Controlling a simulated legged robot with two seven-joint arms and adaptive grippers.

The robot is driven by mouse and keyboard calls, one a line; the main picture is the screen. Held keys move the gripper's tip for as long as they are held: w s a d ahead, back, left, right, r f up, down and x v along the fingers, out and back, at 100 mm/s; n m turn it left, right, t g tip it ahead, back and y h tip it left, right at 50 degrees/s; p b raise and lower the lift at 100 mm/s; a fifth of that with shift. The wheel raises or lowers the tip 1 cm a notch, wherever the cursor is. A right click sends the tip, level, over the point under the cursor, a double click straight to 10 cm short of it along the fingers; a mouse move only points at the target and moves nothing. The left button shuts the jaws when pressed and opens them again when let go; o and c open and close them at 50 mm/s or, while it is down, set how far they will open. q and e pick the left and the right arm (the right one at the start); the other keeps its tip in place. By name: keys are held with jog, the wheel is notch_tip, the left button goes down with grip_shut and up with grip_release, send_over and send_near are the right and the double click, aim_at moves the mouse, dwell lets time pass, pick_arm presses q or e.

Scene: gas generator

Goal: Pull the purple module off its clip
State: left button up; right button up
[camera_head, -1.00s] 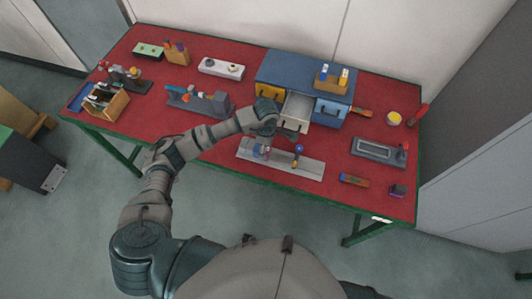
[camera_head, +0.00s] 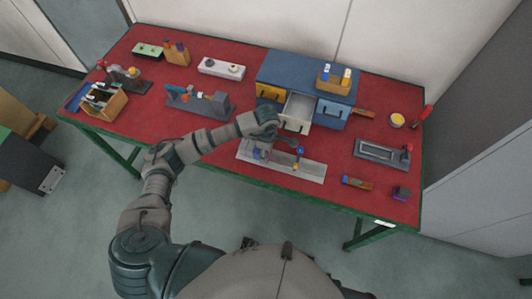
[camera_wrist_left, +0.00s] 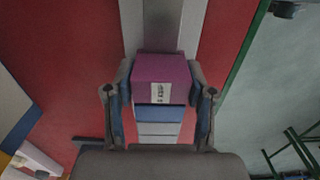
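The purple module (camera_wrist_left: 163,78), a block with a white label, sits between the fingers of my left gripper (camera_wrist_left: 163,90) in the left wrist view. The fingers lie close along both its sides, with no clear gap; I cannot tell whether they press on it. A blue part (camera_wrist_left: 160,113) and light grey bands show just below the module. In the head view my left gripper (camera_head: 262,142) reaches down over the left part of a grey plate (camera_head: 312,171) and largely hides the module. The clip cannot be made out. My right gripper is not in view.
A blue-tipped post (camera_head: 299,153) stands on the plate just right of my left gripper. An open grey drawer (camera_head: 296,110) of the blue cabinet (camera_head: 290,68) is close behind. A small dark purple block (camera_head: 400,193) lies at the right of the red table.

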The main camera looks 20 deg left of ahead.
pick_arm(q)
grip_shut()
jog(key=shift+w+r, duration=0.2)
jog(key=shift+r, duration=0.2)
dwell(0.5)
jog(key=shift+s, duration=0.15)
jog(key=shift+f, duration=0.15)
dwell(0.3)
jog(key=shift+r, duration=0.35)
dwell(0.5)
jog(key=shift+r+p, duration=1.85)
jog(key=shift+r, duration=1.05)
